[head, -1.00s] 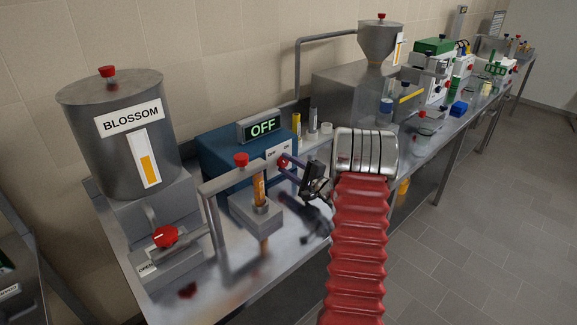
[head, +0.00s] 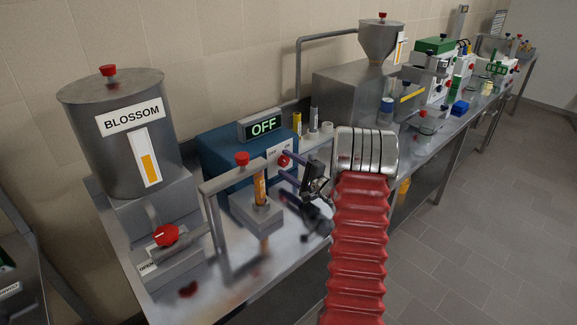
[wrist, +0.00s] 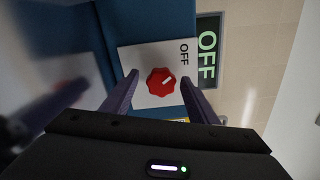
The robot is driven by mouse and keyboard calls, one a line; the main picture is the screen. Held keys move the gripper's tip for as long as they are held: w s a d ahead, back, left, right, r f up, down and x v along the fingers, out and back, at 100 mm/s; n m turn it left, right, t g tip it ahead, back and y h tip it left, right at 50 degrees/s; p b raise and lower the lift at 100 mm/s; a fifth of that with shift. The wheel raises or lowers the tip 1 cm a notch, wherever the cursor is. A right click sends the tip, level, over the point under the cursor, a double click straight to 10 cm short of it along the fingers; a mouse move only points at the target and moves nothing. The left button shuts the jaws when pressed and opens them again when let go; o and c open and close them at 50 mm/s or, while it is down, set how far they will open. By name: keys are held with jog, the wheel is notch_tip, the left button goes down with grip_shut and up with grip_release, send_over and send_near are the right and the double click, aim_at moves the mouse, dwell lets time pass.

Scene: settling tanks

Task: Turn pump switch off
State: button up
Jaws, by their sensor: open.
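The pump switch is a red knob (head: 284,160) on a white plate on the front of the blue pump box (head: 222,158). The display (head: 262,126) on top of the box reads OFF in green. In the wrist view the red knob (wrist: 161,82) has its white mark pointing towards the OFF label (wrist: 184,54). My gripper (head: 293,177) is open in front of the plate. In the wrist view its two purple fingers (wrist: 158,95) stand on either side of the knob, apart from it.
A steel tank labelled BLOSSOM (head: 118,150) stands at left, with a red valve knob (head: 166,234) below it. A metal frame with an orange-filled tube (head: 260,190) stands close left of my gripper. Small bottles (head: 314,120) stand right of the pump box.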

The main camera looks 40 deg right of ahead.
jog(key=s, duration=1.3)
jog(key=shift+s+d, duration=0.2)
jog(key=shift+s, duration=0.2)
